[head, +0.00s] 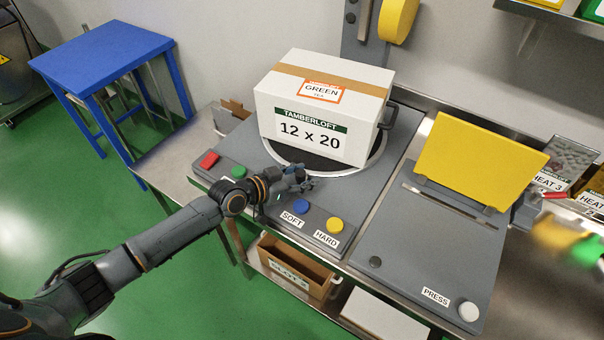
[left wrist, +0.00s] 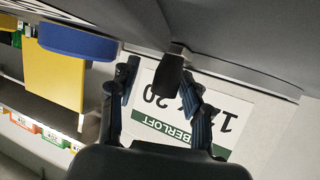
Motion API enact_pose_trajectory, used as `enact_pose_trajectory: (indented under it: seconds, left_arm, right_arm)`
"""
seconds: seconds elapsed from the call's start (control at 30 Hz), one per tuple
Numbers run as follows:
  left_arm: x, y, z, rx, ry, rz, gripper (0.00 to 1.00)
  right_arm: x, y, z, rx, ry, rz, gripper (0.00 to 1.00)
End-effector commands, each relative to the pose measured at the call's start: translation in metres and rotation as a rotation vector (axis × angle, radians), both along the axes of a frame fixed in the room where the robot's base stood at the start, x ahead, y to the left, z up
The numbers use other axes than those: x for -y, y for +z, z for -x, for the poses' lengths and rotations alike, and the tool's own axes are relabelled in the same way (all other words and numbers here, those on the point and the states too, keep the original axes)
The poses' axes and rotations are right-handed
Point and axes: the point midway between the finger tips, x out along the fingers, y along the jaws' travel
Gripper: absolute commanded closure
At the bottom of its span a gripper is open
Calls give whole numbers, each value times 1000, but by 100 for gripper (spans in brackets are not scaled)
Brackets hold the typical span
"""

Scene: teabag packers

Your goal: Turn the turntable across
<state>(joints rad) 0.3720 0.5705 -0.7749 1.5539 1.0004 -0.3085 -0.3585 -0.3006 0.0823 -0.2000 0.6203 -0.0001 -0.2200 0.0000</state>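A black handle (head: 387,115) shows at the right of the carton. My left gripper (head: 305,183) is at the near-left rim of the turntable, in front of the carton. In the left wrist view its fingers (left wrist: 160,92) are apart, with a dark upright piece (left wrist: 171,77) between them; contact cannot be told. The carton's label (left wrist: 165,125) appears upside down behind. My right gripper is not in view.
Red (head: 208,160), green (head: 238,171), blue (head: 301,206) and yellow (head: 335,225) buttons lie near the gripper. A press with a yellow lid (head: 475,160) stands at the right. A blue table (head: 100,57) is at the back left. A cardboard bin (head: 294,264) sits below the bench.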

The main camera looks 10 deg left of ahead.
Motion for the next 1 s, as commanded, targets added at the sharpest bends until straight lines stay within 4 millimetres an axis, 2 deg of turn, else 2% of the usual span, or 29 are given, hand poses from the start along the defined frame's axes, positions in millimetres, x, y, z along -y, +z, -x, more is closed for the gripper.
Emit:
enact_pose_trajectory:
  seconds: [0.2, 0.33, 0.7, 1.0]
  left_arm:
    - [-2, 1, 0, 3, 1, -1, 52]
    - [-8, 5, 6, 3, 2, -2, 52]
    - [-54, 32, 59, 2, 1, -6, 52]
    - [-73, 46, 82, 2, 1, 0, 52]
  right_arm:
    - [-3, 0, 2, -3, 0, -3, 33]
    - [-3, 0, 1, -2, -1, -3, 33]
    - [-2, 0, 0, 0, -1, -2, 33]
    - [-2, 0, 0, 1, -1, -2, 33]
